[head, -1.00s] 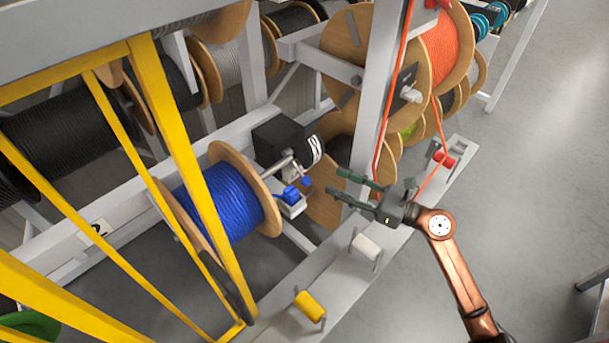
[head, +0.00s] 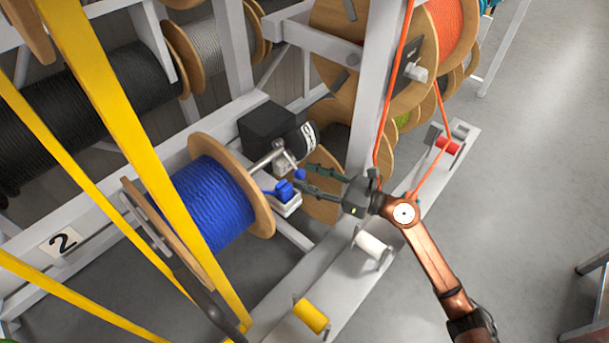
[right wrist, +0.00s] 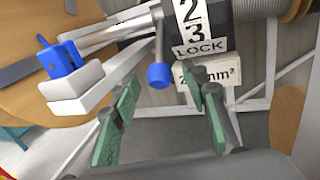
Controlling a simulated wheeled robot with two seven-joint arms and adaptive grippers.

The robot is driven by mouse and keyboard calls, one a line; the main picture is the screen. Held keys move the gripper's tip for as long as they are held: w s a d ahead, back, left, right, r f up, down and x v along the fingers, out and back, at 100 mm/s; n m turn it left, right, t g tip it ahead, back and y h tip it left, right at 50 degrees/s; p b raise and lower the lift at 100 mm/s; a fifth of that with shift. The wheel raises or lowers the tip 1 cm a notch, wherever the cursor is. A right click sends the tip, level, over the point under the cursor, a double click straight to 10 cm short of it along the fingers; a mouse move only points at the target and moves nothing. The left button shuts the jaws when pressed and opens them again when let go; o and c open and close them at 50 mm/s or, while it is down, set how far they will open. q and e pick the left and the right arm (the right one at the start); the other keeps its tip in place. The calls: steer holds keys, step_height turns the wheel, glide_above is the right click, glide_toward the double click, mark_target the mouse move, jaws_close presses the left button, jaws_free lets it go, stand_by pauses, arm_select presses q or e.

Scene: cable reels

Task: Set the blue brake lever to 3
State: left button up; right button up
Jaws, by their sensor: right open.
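The brake lever is a grey metal rod with a round blue knob (head: 300,174), beside the blue cable reel (head: 213,203). In the right wrist view the knob (right wrist: 159,76) hangs at the rod's lower end, left of a white scale (right wrist: 195,30) reading 2, 3 and LOCK from top down. I cannot tell which mark the lever stands at. My right gripper (head: 304,177) is open at the knob. In the right wrist view its green fingers (right wrist: 164,82) stand either side of the knob, apparently without touching it. My left gripper is not in view.
A blue clamp-like part (head: 285,191) sits on a white block beside the knob. A black box (head: 268,130) is behind. Yellow bars (head: 120,110) cross the left. An orange cable (head: 385,110) runs down near my right arm.

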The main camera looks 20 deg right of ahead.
steer(key=shift+w+a, duration=0.35)
steer(key=shift+a, duration=0.1)
jaws_close()
stand_by(0.3)
